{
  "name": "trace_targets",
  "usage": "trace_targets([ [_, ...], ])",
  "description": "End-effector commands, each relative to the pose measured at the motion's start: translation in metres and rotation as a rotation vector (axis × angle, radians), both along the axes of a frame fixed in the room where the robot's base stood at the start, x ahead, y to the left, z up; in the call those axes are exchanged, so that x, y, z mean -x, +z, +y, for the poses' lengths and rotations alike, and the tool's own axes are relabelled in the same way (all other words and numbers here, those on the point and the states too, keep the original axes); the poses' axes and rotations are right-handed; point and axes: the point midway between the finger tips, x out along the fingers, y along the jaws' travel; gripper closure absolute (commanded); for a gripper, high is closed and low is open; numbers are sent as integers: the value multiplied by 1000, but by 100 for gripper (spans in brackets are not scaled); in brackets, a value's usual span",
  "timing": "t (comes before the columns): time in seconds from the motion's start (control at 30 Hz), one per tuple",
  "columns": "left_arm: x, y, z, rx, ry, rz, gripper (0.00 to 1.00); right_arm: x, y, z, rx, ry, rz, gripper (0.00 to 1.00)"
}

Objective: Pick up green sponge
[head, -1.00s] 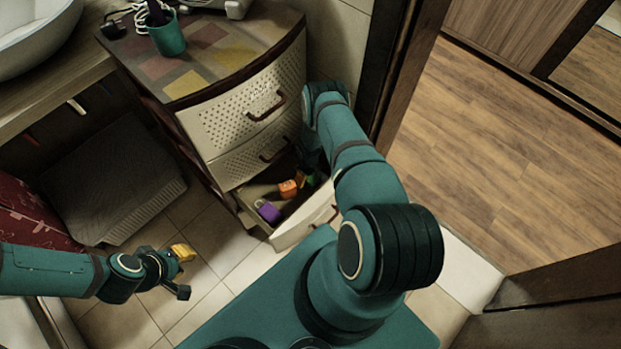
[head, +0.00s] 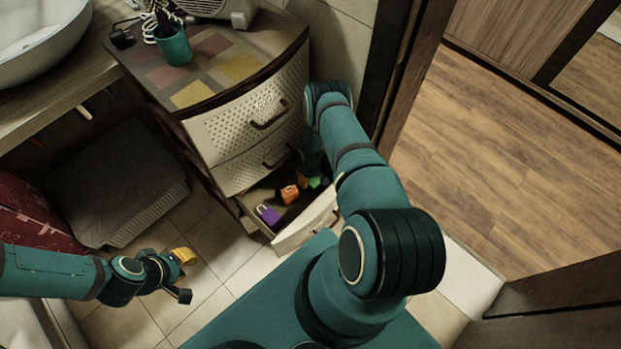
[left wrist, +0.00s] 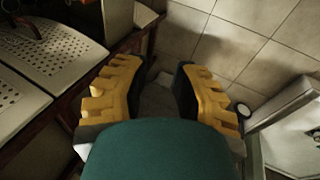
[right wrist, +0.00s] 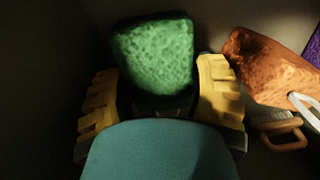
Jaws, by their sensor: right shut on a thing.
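The green sponge (right wrist: 155,55) sits between the yellow fingers of my right gripper (right wrist: 158,92) in the right wrist view, and the gripper is shut on it. In the head view only a small green patch of the sponge (head: 314,183) shows inside the open bottom drawer (head: 303,231). My right gripper is mostly hidden there by shadow and my arm. My left gripper (head: 184,275) is low over the tiled floor, left of the drawer. In the left wrist view its fingers (left wrist: 160,85) are apart with nothing between them.
A cabinet (head: 250,115) rises above the drawer. A grey box (head: 115,185) stands left.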

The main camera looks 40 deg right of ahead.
Motion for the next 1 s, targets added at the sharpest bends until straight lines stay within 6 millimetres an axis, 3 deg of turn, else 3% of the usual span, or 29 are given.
trace_targets([
  [0.03,1,10,0,0,-1,3,75,0,12,0,0,0,0,63],
  [0.4,9,54,-1,4,-4,22,75,0,75,0,0,0,1,63],
  [0.9,-11,110,2,-6,29,-22,75,0,162,0,0,0,0,63],
  [1.0,-13,116,3,-6,33,-27,75,27,156,-2,-2,-2,7,63],
])
